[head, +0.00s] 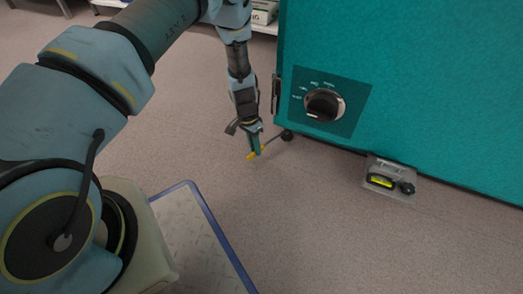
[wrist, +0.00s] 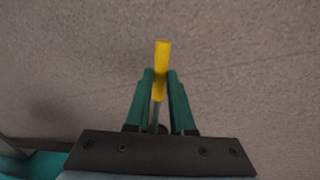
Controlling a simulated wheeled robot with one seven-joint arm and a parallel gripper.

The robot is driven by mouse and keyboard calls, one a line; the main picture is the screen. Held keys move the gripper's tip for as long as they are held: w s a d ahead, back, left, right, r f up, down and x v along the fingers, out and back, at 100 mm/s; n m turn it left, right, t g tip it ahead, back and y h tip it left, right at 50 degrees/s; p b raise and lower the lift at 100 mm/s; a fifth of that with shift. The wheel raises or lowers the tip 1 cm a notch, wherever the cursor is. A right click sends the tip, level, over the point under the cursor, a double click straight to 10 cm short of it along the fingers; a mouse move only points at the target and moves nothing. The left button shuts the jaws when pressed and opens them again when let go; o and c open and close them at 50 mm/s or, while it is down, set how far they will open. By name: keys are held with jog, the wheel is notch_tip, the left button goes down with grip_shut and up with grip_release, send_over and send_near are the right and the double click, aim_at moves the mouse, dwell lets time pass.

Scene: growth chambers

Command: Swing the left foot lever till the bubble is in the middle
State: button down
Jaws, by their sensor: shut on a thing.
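The left foot lever is a thin grey rod with a yellow end (head: 252,155), sticking out from a black foot (head: 287,135) under the chamber's left corner. My gripper (head: 257,146) is at the lever, low over the floor. In the wrist view, the two green fingers of my gripper (wrist: 160,90) are closed around the lever, and its yellow end (wrist: 162,60) sticks out past the fingertips. The level (head: 381,181) with a yellow-green vial sits on a grey plate at the chamber's lower front. The bubble's place in the vial is too small to tell.
The teal chamber (head: 430,90) fills the upper right, with a black dial (head: 323,105) on its front. Shelving with boxes (head: 263,12) stands at the back. The floor (head: 300,220) in front of the chamber is clear.

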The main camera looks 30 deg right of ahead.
jog(key=shift+w, duration=0.3)
jog(key=c, duration=0.8)
grip_release()
jog(key=r+p, duration=0.1)
jog(key=r, duration=0.2)
jog(key=w+r+p, duration=0.1)
jog(key=r+p, duration=0.1)
jog(key=r, duration=0.2)
jog(key=w+r+p, duration=0.1)
jog(key=r, duration=0.2)
jog(key=shift+a+r, duration=0.15)
jog(key=shift+r, duration=0.2)
